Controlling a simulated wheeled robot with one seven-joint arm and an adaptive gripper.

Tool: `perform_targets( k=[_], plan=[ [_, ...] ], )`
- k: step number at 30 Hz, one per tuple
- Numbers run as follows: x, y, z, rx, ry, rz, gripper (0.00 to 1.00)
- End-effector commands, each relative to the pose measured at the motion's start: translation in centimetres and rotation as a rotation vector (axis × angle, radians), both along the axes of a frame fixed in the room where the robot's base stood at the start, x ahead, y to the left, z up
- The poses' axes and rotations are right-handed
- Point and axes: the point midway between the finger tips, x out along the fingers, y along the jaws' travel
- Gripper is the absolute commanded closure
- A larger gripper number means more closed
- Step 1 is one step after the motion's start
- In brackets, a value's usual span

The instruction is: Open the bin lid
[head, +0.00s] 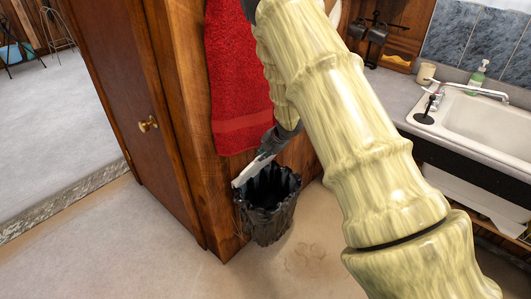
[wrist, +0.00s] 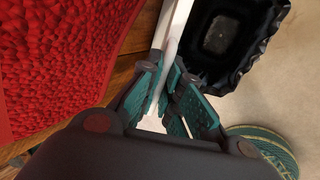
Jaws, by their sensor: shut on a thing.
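The black bin (head: 268,208) stands on the floor against the wooden wall, below the red towel. Its top is open and I see into its dark inside, which also shows in the wrist view (wrist: 222,40). The white lid (head: 258,170) is tilted up, seen as a thin edge at the bin's wall side. My gripper (head: 270,150) is at the lid's upper part, above the bin's rim. In the wrist view my gripper (wrist: 168,98) has its teal finger pads closed around the white lid (wrist: 174,30). Part of the lid is hidden by the fingers.
The red towel (head: 238,75) hangs right beside my gripper. A wooden door (head: 125,100) is on the left. A counter with a white sink (head: 490,120) and a soap bottle (head: 477,75) is on the right. The floor (head: 165,245) in front of the bin is clear.

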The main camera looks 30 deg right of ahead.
Motion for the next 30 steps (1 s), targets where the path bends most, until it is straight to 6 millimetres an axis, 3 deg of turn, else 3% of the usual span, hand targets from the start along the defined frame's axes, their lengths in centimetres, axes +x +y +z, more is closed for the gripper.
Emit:
perform_targets(
  k=[4,6,8,20,30],
  plan=[
    [-0.1,0.2,-0.3,0.001,0.003,0.004,1.0],
    [-0.1,0.2,-0.3,0.001,0.003,0.004,0.81],
    [-0.1,0.2,-0.3,0.001,0.003,0.004,0.71],
    [-0.1,0.1,0.0,0.001,0.001,0.002,0.71],
    [-2.1,-0.9,4.0,-0.001,-0.001,0.002,0.71]
  ],
)
